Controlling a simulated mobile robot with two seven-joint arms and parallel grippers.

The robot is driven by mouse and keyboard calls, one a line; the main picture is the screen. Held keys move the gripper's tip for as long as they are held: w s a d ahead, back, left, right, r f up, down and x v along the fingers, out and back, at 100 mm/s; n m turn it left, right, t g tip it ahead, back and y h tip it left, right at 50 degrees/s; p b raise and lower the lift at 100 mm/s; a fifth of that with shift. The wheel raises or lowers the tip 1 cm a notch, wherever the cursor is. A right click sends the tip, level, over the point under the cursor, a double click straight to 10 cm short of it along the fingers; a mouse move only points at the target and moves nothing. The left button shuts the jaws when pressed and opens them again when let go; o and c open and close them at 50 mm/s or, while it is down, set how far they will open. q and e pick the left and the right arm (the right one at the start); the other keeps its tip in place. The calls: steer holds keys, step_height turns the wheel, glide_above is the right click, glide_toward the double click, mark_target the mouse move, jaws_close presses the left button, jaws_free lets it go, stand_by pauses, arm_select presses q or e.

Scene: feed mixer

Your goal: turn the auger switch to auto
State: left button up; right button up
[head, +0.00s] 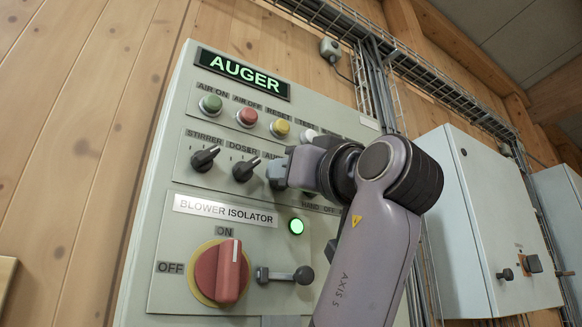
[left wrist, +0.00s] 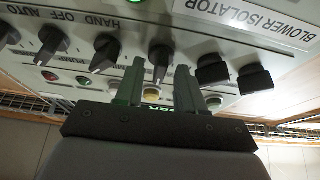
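The grey control panel (head: 225,125) carries a lit AUGER sign (head: 242,74) and a row of black rotary switches. The stirrer switch (head: 204,158) and doser switch (head: 245,169) are both turned slantwise. The third label starts with "AU". Its switch is hidden in the head view behind my left gripper (head: 276,172). In the left wrist view, which is upside down, a black knob (left wrist: 160,58), apparently the auger switch, sits between the two spread fingers of the gripper (left wrist: 160,75). Gaps seem to show on both sides. Its exact setting is unclear. My right gripper is not in view.
Above are green (head: 210,103), red (head: 247,117) and yellow (head: 280,128) buttons. Below are a red blower isolator (head: 222,272), a small lever (head: 285,275) and a lit green lamp (head: 296,226). Another grey cabinet (head: 485,220) stands right. Neighbouring knobs (left wrist: 105,52) are close.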

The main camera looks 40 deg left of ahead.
arm_select(q)
steer(key=shift+w+a+r, duration=0.1)
steer(key=shift+a, duration=0.15)
steer(key=shift+c, duration=0.3)
jaws_close()
steer(key=shift+m+t, duration=0.4)
steer(key=shift+m, duration=0.3)
steer(key=m+t+h, duration=0.1)
steer(key=m, duration=0.2)
steer(key=m+t+h+b, duration=0.1)
steer(key=m, duration=0.3)
steer(key=m+t+h+b, duration=0.1)
steer(key=m+h, duration=0.1)
steer(key=m, duration=0.2)
steer(key=shift+t, duration=0.4)
steer(key=shift+m, duration=0.3)
